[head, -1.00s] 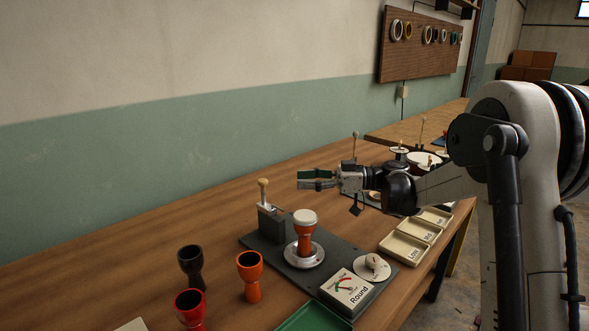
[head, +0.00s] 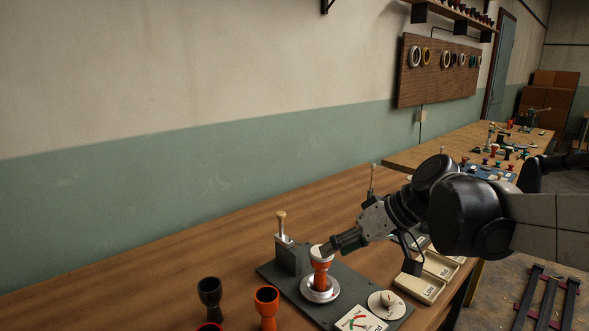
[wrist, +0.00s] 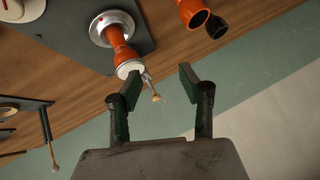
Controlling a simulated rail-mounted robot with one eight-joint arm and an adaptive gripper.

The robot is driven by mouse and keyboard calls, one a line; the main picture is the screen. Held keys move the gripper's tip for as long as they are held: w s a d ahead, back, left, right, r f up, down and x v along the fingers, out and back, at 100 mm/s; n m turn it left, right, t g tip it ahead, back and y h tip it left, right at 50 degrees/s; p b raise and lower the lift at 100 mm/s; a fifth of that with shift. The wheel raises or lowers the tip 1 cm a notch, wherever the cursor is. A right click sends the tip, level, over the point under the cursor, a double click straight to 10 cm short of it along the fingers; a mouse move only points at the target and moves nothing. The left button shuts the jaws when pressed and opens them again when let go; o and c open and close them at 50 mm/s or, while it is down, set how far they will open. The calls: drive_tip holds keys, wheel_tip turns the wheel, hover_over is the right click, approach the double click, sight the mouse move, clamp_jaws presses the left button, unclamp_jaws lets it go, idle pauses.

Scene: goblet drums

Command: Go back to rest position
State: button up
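My gripper (head: 338,244) is open and empty. In the wrist view its two dark green-padded fingers (wrist: 160,90) stand apart with nothing between them. An orange goblet drum with a white top (head: 320,264) stands upright on a round metal plate (head: 320,290) of the dark grey fixture (head: 278,275). In the head view the fingers overlap the right side of the drum's top. In the wrist view the drum (wrist: 118,45) lies just beyond the left fingertip; I cannot tell whether they touch.
A black goblet (head: 210,296) and an orange goblet (head: 267,303) stand left of the fixture. A gauge card (head: 360,321), a white dial (head: 387,304) and cream trays (head: 420,286) lie to the right. A wooden ring board (head: 438,70) hangs on the wall.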

drive_tip(key=s+d+f+m+t+h+p, duration=0.1)
drive_tip(key=s+d+m+h+p, duration=0.1)
drive_tip(key=s+d, duration=0.3)
drive_tip(key=s+d+f+m+t+h+p, duration=0.1)
drive_tip(key=s+d+m+h, duration=0.3)
drive_tip(key=s, duration=0.7)
drive_tip(key=shift+s+d+f+t+h+p, duration=0.3)
drive_tip(key=shift+s+d+t+h+p, duration=0.15)
drive_tip(key=shift+d+h, duration=0.45)
